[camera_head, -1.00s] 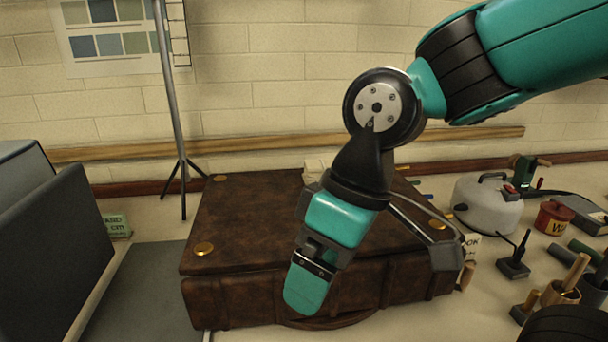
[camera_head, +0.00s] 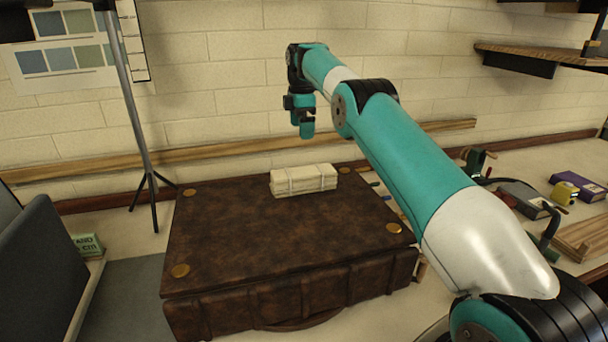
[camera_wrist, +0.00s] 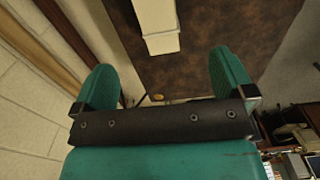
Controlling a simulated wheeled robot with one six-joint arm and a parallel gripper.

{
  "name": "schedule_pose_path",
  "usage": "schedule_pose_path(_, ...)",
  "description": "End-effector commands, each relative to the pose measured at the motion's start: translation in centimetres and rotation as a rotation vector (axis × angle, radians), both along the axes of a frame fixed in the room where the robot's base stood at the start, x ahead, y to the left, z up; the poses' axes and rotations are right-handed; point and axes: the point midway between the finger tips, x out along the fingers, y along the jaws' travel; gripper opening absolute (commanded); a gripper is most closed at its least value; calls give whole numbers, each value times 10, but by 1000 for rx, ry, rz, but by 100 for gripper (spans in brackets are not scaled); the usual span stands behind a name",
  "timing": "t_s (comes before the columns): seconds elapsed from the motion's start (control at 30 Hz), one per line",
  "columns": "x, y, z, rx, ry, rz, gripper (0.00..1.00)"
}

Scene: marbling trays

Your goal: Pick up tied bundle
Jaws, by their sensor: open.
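The tied bundle (camera_head: 304,180) is a pale, cream-coloured stack bound with light ties. It lies flat on top of a brown leather-like case (camera_head: 250,235), near its back edge. In the wrist view the bundle (camera_wrist: 158,25) shows at the top, beyond the fingertips and between their lines. My gripper (camera_head: 305,130) hangs above the bundle, with a clear gap between them. In the wrist view my gripper (camera_wrist: 160,75) has its two teal fingers wide apart with nothing between them.
A grey tripod pole (camera_head: 130,110) stands left of the case. A dark grey panel (camera_head: 45,250) is at far left. A wooden rail (camera_head: 220,148) runs along the brick wall behind. Books, a yellow tape measure (camera_head: 564,193) and tools lie at right. The case top around the bundle is clear.

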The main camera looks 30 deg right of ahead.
Motion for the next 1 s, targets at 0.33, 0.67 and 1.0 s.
schedule_pose_path(0.33, 0, -9, -55, 2, 8, 18, 100)
schedule_pose_path(0.67, 1, -9, -114, 1, 4, 17, 100)
schedule_pose_path(1.0, 3, -10, -146, 2, 6, 17, 100)
